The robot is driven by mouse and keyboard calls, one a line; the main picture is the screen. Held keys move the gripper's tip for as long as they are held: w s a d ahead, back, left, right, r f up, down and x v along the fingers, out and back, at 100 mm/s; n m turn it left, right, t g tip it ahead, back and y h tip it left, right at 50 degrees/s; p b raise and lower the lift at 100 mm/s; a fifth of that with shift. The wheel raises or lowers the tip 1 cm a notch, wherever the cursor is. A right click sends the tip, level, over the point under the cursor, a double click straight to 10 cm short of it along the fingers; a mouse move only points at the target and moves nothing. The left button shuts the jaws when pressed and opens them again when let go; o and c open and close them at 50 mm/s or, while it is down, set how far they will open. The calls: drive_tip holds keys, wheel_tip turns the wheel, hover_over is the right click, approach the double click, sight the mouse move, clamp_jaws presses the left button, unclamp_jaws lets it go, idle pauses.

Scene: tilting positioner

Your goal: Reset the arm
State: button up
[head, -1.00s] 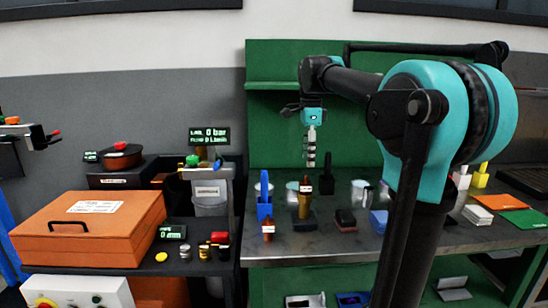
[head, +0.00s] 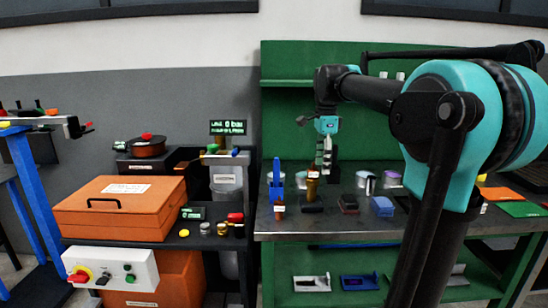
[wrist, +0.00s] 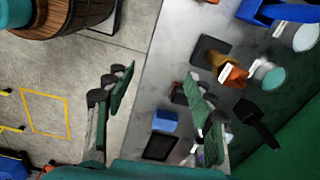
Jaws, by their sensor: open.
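My gripper (head: 323,172) hangs from my arm over the left part of the steel bench in the head view, fingers down. In the wrist view its two fingers (wrist: 158,84) are spread, with nothing between them. The fingers show over the bench edge, with floor to the left and the bench top to the right. No positioner can be made out in these views.
The steel bench (head: 340,226) carries a blue holder (head: 276,180), a brown-orange bottle (wrist: 229,72), cups and small blocks. An orange case (head: 120,222) stands left of it. A green back panel (head: 400,53) rises behind. A wooden barrel (wrist: 70,18) stands on the floor.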

drive_tip(key=s+d+f+n+t, duration=0.2)
drive_tip(key=s+f+n, duration=0.6)
drive_tip(key=f, duration=0.7)
drive_tip(key=s+d+f+n+t, duration=0.1)
drive_tip(key=s+f+n+t, duration=0.1)
drive_tip(key=s+f+n, duration=0.6)
drive_tip(key=s+f, duration=0.5)
drive_tip(key=f, duration=0.3)
drive_tip(key=shift+s+d+f+n, duration=0.15)
drive_tip(key=shift+s+d+n, duration=0.15)
drive_tip(key=shift+d+n, duration=0.1)
